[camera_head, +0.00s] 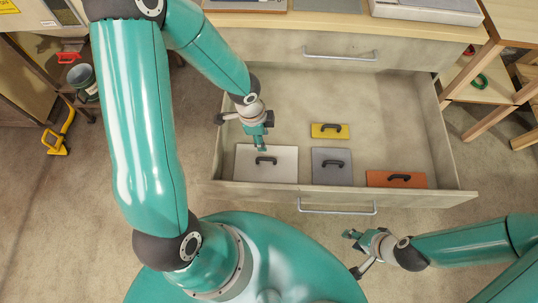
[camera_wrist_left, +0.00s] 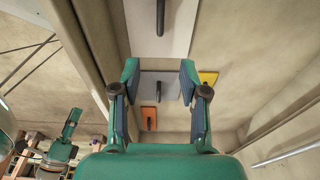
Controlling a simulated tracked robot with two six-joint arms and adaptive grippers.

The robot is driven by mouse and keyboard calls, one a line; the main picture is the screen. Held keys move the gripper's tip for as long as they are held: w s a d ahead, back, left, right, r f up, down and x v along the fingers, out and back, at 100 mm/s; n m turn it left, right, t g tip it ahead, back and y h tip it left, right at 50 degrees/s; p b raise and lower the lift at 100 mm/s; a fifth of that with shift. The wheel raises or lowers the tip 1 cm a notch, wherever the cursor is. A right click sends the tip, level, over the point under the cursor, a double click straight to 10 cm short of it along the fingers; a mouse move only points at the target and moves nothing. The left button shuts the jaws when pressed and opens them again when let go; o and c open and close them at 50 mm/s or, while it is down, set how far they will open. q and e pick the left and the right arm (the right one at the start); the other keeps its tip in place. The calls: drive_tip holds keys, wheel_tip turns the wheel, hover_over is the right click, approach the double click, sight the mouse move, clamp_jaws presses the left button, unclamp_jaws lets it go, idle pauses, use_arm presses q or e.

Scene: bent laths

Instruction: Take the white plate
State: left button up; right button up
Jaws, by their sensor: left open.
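The white plate (camera_head: 283,172) lies flat in the open drawer at its front left corner, with a dark bar handle (camera_head: 266,160) on top. In the left wrist view the white plate (camera_wrist_left: 181,32) and its handle are at the top edge, partly cut off. My left gripper (camera_head: 262,146) is over the far edge of the white plate, close to the handle. In the left wrist view my left gripper (camera_wrist_left: 158,80) is open, with nothing between its fingers. My right gripper (camera_head: 353,252) is open and empty in front of the drawer.
In the drawer also lie a grey plate (camera_head: 332,177), a yellow plate (camera_head: 322,132) and an orange plate (camera_head: 380,182), all with dark handles. The drawer's front wall (camera_head: 440,196) is close to the white plate. The drawer's back right is clear.

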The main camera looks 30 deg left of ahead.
use_arm(q)
drive_tip(key=b, duration=0.6)
approach(266, 158)
drive_tip(key=f, duration=0.2)
drive_tip(key=d+f, duration=0.1)
drive_tip(key=f, duration=0.2)
drive_tip(key=shift+w+d, duration=0.1)
drive_tip(key=shift+w, duration=0.1)
drive_tip(key=shift+w+d+f+b, duration=0.1)
drive_tip(key=shift+f+b, duration=0.85)
drive_tip(key=shift+f, duration=0.5)
drive_tip(key=shift+w+f+b, duration=0.15)
drive_tip(key=shift+f+b, duration=0.75)
drive_tip(key=shift+f, duration=0.55)
drive_tip(key=shift+r, duration=0.1)
clamp_jaws()
